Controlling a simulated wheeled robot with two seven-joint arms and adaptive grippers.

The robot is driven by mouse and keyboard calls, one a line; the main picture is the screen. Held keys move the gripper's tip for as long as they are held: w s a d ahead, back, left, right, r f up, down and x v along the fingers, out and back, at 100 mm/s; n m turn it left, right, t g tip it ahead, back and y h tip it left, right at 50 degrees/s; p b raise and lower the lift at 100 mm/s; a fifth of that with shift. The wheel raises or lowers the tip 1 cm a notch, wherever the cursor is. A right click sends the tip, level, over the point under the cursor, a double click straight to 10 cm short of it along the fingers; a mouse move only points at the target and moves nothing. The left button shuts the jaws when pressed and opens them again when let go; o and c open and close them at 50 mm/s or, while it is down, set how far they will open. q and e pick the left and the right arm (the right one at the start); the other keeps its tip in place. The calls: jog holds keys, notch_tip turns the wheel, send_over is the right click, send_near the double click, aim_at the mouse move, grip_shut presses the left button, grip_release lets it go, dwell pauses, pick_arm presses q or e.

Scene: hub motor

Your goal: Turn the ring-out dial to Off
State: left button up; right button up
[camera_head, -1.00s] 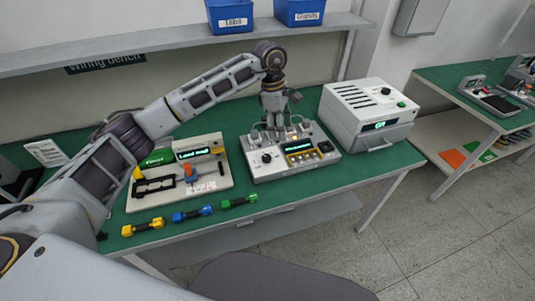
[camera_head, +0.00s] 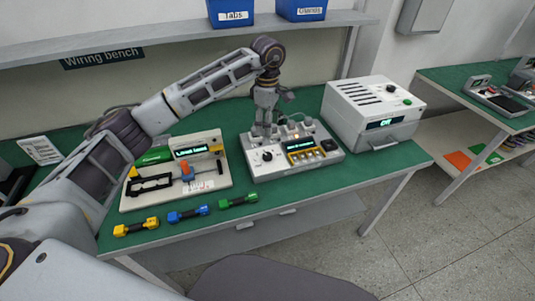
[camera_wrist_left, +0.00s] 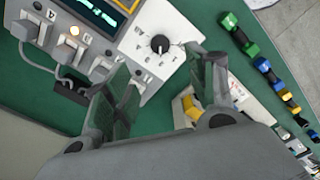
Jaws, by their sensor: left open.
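The ring-out dial is most likely the black round knob (camera_head: 267,156) with a white pointer mark, on the left part of the white tester (camera_head: 288,172) on the green bench. My left gripper (camera_head: 265,131) points down just behind the dial, over the tester's back left part. In the left wrist view its two fingers (camera_wrist_left: 165,78) are apart with nothing between them, and the dial lies beyond the gap. No contact with the dial shows. My right gripper is out of view.
A fixture with a lit display (camera_head: 190,151) stands to the left. A white box with a lit display (camera_head: 372,112) stands to the right. Yellow (camera_head: 136,227), blue (camera_head: 189,214) and green (camera_head: 238,201) dumbbell-shaped parts lie along the front edge. A cable runs behind the tester.

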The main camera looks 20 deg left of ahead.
pick_arm(q)
send_over(267, 155)
notch_tip(267, 155, down, 9)
jog(key=shift+f, duration=0.1)
notch_tip(267, 155, down, 3)
jog(key=shift+d+r+p, duration=0.1)
jog(key=shift+p, duration=0.2)
jog(key=shift+f, duration=0.9)
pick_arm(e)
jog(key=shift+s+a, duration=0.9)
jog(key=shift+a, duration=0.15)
